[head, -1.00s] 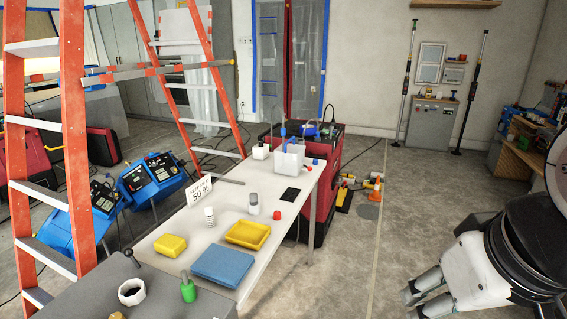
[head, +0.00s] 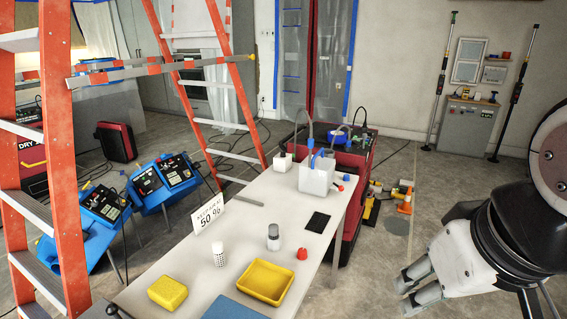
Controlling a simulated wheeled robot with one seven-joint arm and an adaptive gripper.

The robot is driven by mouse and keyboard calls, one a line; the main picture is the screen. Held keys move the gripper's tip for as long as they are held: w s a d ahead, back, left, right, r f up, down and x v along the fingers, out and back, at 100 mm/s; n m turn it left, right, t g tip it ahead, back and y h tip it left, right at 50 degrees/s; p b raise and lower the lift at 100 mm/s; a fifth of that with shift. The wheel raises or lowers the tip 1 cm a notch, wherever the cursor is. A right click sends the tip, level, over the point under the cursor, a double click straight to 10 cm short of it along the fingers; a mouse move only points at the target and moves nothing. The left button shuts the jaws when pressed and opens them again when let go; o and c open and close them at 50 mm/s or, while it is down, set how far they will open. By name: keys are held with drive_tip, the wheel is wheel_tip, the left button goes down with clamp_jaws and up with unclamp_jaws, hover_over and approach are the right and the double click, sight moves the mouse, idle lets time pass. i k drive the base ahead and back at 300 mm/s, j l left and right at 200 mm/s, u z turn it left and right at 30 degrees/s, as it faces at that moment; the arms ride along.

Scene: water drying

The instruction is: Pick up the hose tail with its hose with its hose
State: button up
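A thin grey hose (head: 311,131) arches up at a white, open-topped container (head: 316,180) at the far end of the white table. A blue piece (head: 312,158) stands at the container's rim beside the hose. I cannot tell which part is the hose tail, and whatever is inside the container is hidden. My gripper (head: 406,292) is at the lower right, over the floor and right of the table. Its two grey fingers are apart with nothing between them. It is well clear of the hose and container.
The white table (head: 190,265) holds a yellow tray (head: 264,281), a yellow sponge (head: 167,292), a sign (head: 209,217), a black pad (head: 317,222) and small bottles. A red machine (head: 352,205) stands behind the table. An orange ladder (head: 62,150) is at left. Floor right of the table is mostly clear.

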sight(310, 141)
drive_tip(key=i+l+u, duration=0.3)
drive_tip(key=i+l, duration=2.5)
drive_tip(key=i, duration=0.05)
